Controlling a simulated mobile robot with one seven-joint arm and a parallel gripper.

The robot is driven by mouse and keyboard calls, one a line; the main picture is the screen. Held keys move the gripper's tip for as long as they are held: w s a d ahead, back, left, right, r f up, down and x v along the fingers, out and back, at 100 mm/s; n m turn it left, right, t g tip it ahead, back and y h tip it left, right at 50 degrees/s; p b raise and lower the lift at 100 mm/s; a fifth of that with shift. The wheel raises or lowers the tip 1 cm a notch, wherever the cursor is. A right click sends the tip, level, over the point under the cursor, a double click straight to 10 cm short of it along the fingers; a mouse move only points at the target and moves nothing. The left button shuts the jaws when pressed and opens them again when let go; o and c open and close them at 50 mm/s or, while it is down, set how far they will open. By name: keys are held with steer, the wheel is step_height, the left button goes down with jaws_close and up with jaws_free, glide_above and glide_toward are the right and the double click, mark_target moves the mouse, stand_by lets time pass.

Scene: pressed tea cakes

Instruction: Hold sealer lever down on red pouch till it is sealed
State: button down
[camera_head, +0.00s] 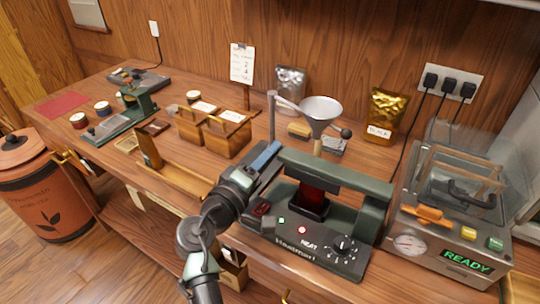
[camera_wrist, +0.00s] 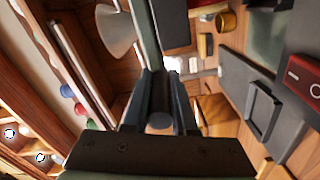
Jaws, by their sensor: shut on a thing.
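The dark green heat sealer (camera_head: 350,262) stands near the front of the counter, with a dial, small lights and a lit HEAT label on its front. Its green lever (camera_head: 335,168) runs across the top from left to right. The red pouch (camera_head: 312,197) stands upright beneath the lever, its lower part dark; I cannot tell whether its seam is sealed. My gripper (camera_head: 268,158) is at the lever's left end and shut on it. In the wrist view my fingers (camera_wrist: 160,100) close around the lever's end. The pouch is not clear in that view.
A vacuum machine (camera_head: 450,225) reading READY stands close on the right. A funnel (camera_head: 321,112) on a stand and a gold pouch (camera_head: 384,115) are behind the sealer. Wooden boxes (camera_head: 228,138) and a green press (camera_head: 125,115) are to the left.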

steer(key=shift+f, duration=0.3)
steer(key=c, duration=0.7)
jaws_free()
steer(key=shift+c, duration=0.2)
steer(key=b+v, duration=0.1)
steer(key=v, duration=1.2)
